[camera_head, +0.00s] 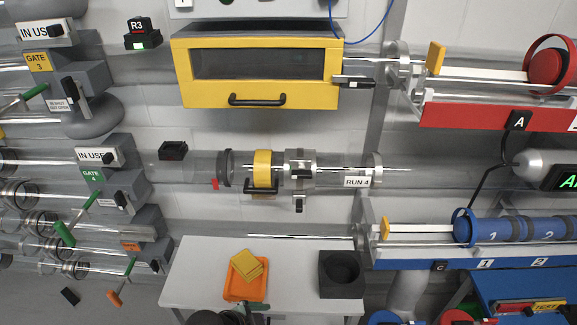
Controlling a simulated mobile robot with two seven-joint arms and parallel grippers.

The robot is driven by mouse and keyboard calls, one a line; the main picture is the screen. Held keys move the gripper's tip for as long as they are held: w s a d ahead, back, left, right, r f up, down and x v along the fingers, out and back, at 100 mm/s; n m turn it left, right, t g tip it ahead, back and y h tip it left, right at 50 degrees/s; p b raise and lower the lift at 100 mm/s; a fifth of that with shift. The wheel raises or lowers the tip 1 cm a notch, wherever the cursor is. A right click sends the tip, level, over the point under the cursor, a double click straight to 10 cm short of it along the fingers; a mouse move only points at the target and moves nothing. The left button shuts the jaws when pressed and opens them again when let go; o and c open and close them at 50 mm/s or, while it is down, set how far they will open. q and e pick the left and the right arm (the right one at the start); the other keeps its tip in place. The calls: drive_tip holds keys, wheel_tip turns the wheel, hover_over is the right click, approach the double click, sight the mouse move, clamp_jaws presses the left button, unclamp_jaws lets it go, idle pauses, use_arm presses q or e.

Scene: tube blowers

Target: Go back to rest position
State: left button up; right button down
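Neither of my grippers can be made out in the head view. Dark shapes at the bottom edge, below the white table (200,285), are cut off and too small to identify. On the table lies an orange tray (246,291) with yellow pads (248,265) on it. A black block with a round hole (341,273) stands at the table's right end.
A yellow cabinet (258,68) hangs above a clear tube with a yellow band (262,168). Gated tubes line the left. A red rail (480,116) and a blue rail (465,260) with blue canisters (505,230) jut in at right. The table's left part is bare.

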use_arm(q)
drive_tip(key=s+a+f+n+t+y, duration=0.1)
drive_tip(key=s+a+n+t, duration=0.1)
drive_tip(key=s+a+n, duration=0.3)
drive_tip(key=s+a+f+n+t+y+p, duration=0.1)
drive_tip(key=s+a+n+t+y, duration=0.1)
drive_tip(key=s+a+n, duration=0.4)
drive_tip(key=shift+a+f+n+t, duration=0.15)
drive_tip(key=shift+a+n+t, duration=0.25)
drive_tip(key=shift+a+n, duration=0.3)
idle(0.4)
